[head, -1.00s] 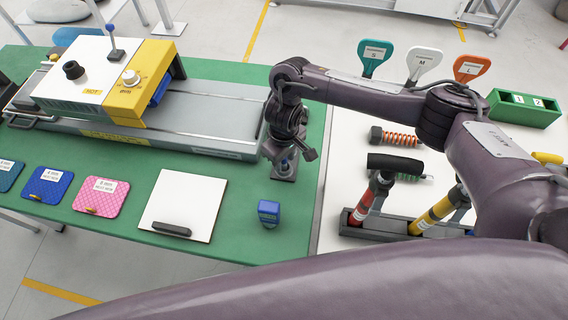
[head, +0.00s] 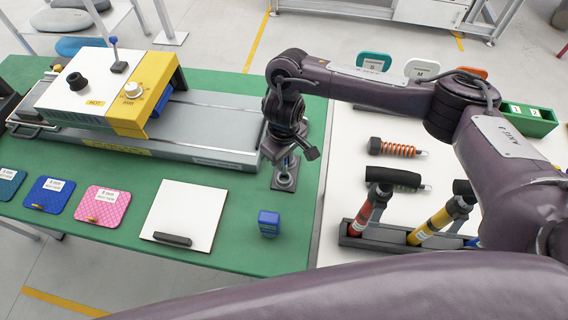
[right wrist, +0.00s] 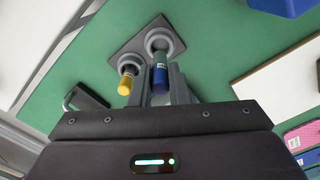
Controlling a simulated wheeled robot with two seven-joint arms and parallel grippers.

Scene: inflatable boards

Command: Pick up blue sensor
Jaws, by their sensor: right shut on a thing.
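The blue sensor is a small cylinder with a blue body (right wrist: 160,78) in the right wrist view. My right gripper (right wrist: 168,84) is shut on it, with a finger on either side. The sensor's far end lines up with a round grey socket on a dark square stand (head: 285,182). I cannot tell whether its end is still inside the socket. In the head view my right gripper (head: 287,157) is just above the stand and mostly hides the sensor. My left gripper is not in view.
A yellow-tipped cylinder (right wrist: 126,84) stands beside the sensor. A blue box (head: 268,223) and a white board (head: 190,205) lie on the green bench, with a yellow-and-white machine (head: 140,100) at left. Tools in a dark rack (head: 385,238) stand on the white table.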

